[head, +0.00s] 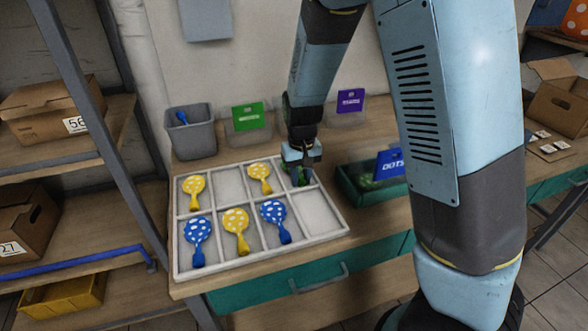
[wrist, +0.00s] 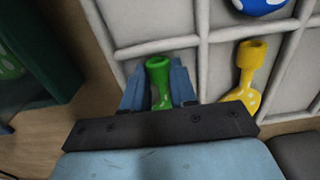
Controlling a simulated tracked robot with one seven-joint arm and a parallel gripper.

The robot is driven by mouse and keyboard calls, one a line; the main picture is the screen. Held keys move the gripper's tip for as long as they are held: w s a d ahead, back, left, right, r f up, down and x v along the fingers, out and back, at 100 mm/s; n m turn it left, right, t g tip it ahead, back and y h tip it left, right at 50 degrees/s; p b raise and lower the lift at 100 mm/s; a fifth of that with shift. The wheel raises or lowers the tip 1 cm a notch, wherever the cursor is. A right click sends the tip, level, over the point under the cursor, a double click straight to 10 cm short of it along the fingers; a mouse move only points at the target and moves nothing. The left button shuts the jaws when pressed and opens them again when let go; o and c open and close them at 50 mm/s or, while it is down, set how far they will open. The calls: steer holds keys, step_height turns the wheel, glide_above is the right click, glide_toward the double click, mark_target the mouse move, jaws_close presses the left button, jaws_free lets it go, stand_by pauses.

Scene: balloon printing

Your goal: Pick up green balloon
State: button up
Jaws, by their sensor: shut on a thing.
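My gripper (head: 303,173) is at the back right of the white sorting tray (head: 319,211), over its far right compartment. It is shut on a green balloon (head: 297,178), mostly hidden behind the fingers in the head view. In the wrist view, the green balloon (wrist: 158,80) shows its neck between the two blue fingers (wrist: 159,88). Whether it touches the tray floor I cannot tell. A yellow dotted balloon (head: 261,178) lies in the compartment to the left in the head view.
Other yellow and blue dotted balloons (head: 198,238) lie in tray compartments. A green bin (head: 351,192) with a "DOTS" sign (head: 391,164) stands right of the tray. A grey bin (head: 190,137) and bins with green (head: 247,116) and purple signs (head: 350,101) stand behind.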

steer(key=shift+c, duration=0.6)
